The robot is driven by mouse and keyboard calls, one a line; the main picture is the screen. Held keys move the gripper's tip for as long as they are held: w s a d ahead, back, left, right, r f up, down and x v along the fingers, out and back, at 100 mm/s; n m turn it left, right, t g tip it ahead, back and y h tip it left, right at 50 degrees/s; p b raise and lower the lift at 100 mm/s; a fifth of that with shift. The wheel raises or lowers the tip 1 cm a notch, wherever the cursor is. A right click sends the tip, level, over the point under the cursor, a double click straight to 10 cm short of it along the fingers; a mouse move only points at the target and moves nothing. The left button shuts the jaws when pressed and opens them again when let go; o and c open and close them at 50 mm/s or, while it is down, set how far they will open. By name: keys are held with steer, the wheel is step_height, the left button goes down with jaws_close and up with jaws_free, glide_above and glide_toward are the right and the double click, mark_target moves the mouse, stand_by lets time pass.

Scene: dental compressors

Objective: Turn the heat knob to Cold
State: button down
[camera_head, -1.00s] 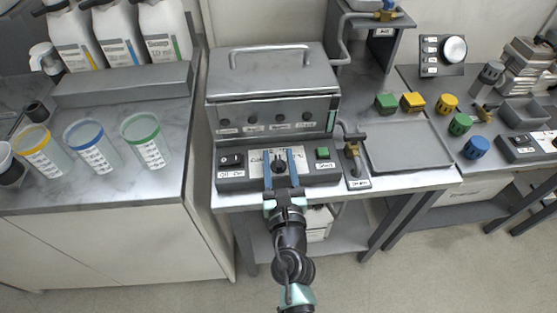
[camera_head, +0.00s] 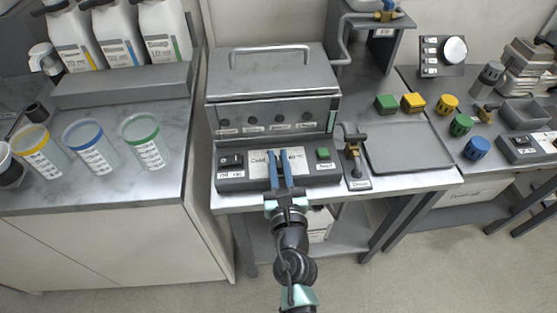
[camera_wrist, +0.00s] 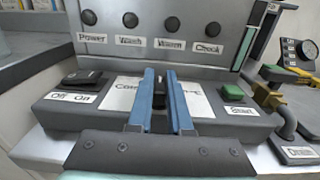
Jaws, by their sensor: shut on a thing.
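The heat knob (camera_wrist: 159,92) is a small dark knob on the white label plate (camera_wrist: 125,92) of the grey front panel. My gripper (camera_head: 280,155) reaches over the panel's front edge. In the wrist view my gripper (camera_wrist: 161,75) has its two blue fingers on either side of the knob, shut on it. The knob points roughly away from me, up the picture. The fingers cover part of the plate's lettering, so I cannot read the words in full. In the head view the fingers hide most of the knob.
A black off/on switch (camera_head: 231,161) is left of the plate and a green start button (camera_head: 323,153) right of it. The metal box (camera_head: 270,75) with several small indicators stands behind. A drain valve (camera_head: 354,150) stands at the right, beside a grey tray (camera_head: 408,150).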

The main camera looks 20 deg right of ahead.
steer(key=shift+d+f+y+b, duration=0.1)
steer(key=shift+f+y+b, duration=0.2)
steer(key=shift+b, duration=0.35)
steer(key=shift+n+y+b, duration=0.3)
steer(key=shift+n+b, duration=0.1)
steer(key=shift+b, duration=0.1)
steer(key=n+y+b, duration=0.2)
steer(key=y+b, duration=0.1)
steer(key=shift+r+t+y+b, duration=0.1)
steer(key=shift+t+y+b, duration=0.2)
steer(key=shift+y+b, duration=0.1)
steer(key=n+y, duration=0.1)
steer(key=y, duration=0.1)
steer(key=n+y+b, duration=0.1)
steer(key=n+y, duration=0.1)
steer(key=shift+d+r+y+b, duration=0.15)
steer(key=shift+y+b, duration=0.15)
steer(key=n+g+y+b, duration=0.2)
steer(key=n+y, duration=0.1)
steer(key=shift+y, duration=0.4)
steer(key=shift+n+g+y+b, duration=0.6)
steer(key=shift+y+b, duration=0.2)
steer(key=shift+a, duration=0.25)
steer(key=c, duration=0.8)
jaws_free()
steer(key=shift+c, duration=0.2)
